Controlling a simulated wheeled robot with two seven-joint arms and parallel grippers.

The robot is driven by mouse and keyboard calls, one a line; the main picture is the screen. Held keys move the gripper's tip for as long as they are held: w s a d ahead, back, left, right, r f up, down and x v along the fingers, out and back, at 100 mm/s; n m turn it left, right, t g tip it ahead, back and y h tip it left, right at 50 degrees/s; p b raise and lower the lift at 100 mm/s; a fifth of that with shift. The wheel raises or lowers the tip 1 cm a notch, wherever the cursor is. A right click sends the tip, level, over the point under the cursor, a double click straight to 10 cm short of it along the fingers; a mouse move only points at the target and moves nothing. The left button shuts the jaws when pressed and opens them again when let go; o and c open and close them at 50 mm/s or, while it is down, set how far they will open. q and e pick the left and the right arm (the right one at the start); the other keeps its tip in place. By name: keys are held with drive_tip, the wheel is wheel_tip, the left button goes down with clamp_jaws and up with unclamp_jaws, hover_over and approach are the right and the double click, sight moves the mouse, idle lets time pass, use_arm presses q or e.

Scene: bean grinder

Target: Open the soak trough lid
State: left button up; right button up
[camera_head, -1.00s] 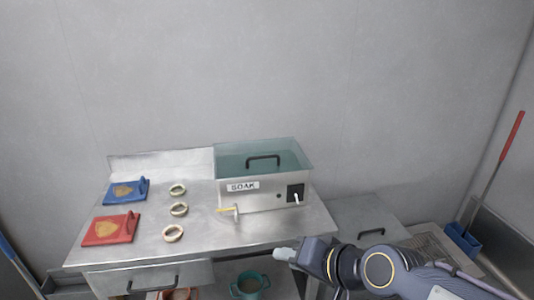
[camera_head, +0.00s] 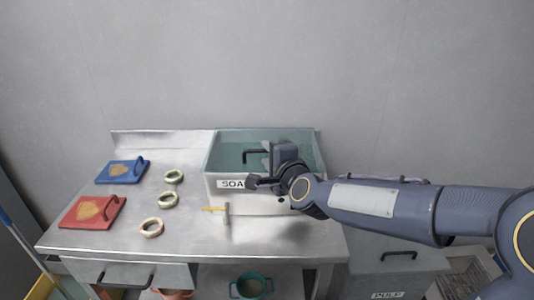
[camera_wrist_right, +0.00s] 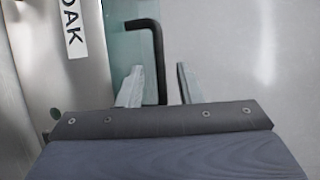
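The soak trough (camera_head: 215,190) is a steel box with a SOAK label, standing on the steel table. Its teal see-through lid (camera_head: 222,150) lies flat on top, closed. A black bar handle (camera_head: 247,156) stands on the lid; my right gripper (camera_head: 272,155) hides its right part. In the right wrist view, the right gripper (camera_wrist_right: 160,85) is open, its two pale fingers apart. My left gripper is not in view.
A blue board (camera_head: 122,171) and a red board (camera_head: 92,211) lie on the left of the table (camera_head: 200,240), with several pale rings (camera_head: 152,227) beside them. A yellow-handled tool (camera_head: 226,212) is at the trough's front. A teal pot (camera_head: 251,285) sits below.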

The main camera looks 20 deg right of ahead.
drive_tip(key=shift+x, duration=0.8)
clamp_jaws()
